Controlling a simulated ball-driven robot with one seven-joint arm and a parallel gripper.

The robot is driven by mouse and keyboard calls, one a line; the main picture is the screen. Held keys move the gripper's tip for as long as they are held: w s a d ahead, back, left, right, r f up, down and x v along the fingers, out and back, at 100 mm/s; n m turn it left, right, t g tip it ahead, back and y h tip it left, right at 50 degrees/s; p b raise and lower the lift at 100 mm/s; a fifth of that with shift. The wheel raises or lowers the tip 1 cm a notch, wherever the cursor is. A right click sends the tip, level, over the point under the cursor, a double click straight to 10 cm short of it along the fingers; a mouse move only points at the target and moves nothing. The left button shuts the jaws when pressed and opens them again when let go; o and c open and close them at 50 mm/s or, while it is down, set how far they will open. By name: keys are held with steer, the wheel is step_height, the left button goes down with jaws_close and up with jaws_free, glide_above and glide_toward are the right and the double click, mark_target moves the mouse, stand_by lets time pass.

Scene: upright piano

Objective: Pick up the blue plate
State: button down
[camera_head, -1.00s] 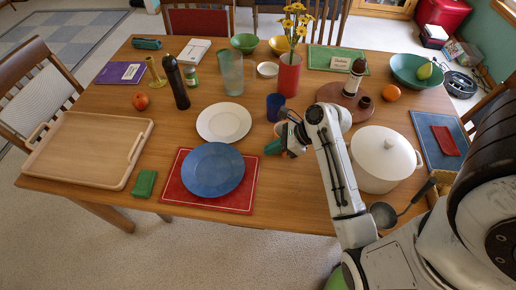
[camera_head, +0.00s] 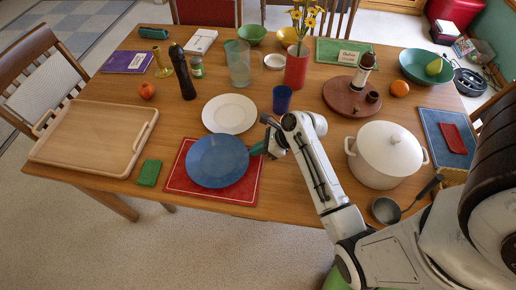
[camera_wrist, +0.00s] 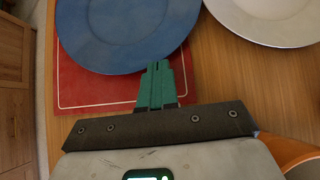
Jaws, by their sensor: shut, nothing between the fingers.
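The blue plate (camera_head: 217,161) lies on the red placemat (camera_head: 189,187) near the front edge of the table. In the wrist view the blue plate (camera_wrist: 118,32) fills the upper left, lying flat. My gripper (camera_head: 258,148) is at the plate's right side. In the wrist view its green fingers (camera_wrist: 158,73) are shut together and empty, with their tips close to the plate's lower right rim. I cannot tell whether they touch the rim.
A white plate (camera_head: 229,114) lies just behind the blue one. A wooden tray (camera_head: 93,137) and a green box (camera_head: 149,173) are to the left. A white pot (camera_head: 386,156) stands right of my arm; a blue cup (camera_head: 282,99) stands behind my gripper.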

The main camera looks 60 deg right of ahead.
mark_target(239, 152)
steer(key=shift+w+a+r+p, duration=0.1)
steer(key=shift+w+a+p, duration=0.2)
steer(key=shift+w+p, duration=0.35)
steer(key=shift+w+a+r+p, duration=0.1)
steer(key=shift+w+a+p, duration=0.25)
steer(key=shift+w, duration=0.45)
steer(key=shift+w+f, duration=0.1)
steer(key=shift+f, duration=0.1)
steer(key=shift+r, duration=0.1)
